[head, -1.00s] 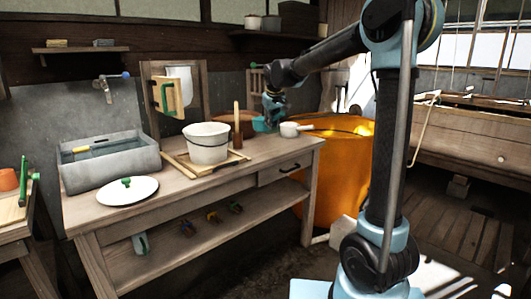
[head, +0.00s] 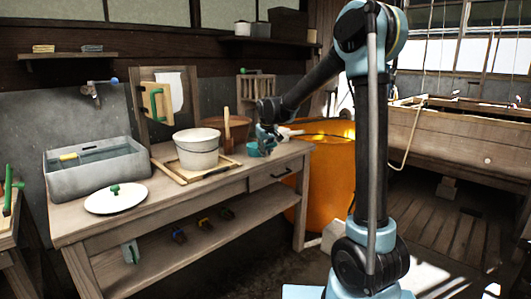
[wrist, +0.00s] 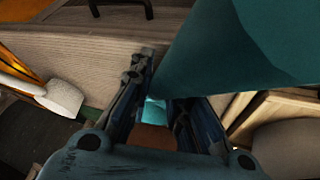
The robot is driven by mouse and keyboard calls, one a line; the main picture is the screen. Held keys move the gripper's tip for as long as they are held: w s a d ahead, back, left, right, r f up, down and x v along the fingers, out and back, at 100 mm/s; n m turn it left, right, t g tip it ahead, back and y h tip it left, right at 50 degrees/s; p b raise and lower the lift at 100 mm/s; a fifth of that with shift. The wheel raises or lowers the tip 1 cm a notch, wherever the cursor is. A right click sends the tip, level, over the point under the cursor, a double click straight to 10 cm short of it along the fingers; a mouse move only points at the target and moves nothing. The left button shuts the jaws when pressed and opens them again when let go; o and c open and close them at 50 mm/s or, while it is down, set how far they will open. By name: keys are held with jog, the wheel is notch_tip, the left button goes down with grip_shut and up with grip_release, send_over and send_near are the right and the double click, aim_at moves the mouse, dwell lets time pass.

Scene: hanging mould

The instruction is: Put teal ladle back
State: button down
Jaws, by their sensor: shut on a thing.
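The teal ladle (head: 252,149) is at the right part of the workbench, beside my gripper (head: 264,143). In the head view its teal cup shows just left of the fingers; I cannot tell whether it touches the bench top. In the wrist view its large teal bowl (wrist: 265,50) fills the upper right. A small teal piece (wrist: 154,110) shows between my gripper's fingers (wrist: 160,100), which are shut on the ladle. Most of its handle is hidden.
A white bucket (head: 196,150) stands left of the ladle, with a brown pot (head: 236,128) behind. A white dipper (head: 287,133) lies to the right. An orange barrel (head: 328,185) stands past the bench's right end. A wooden rack (head: 257,89) stands at the back.

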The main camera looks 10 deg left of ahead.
jog(key=shift+f, duration=0.1)
jog(key=c, duration=1.5)
grip_release()
jog(key=v, duration=1.2)
jog(key=shift+a, duration=0.1)
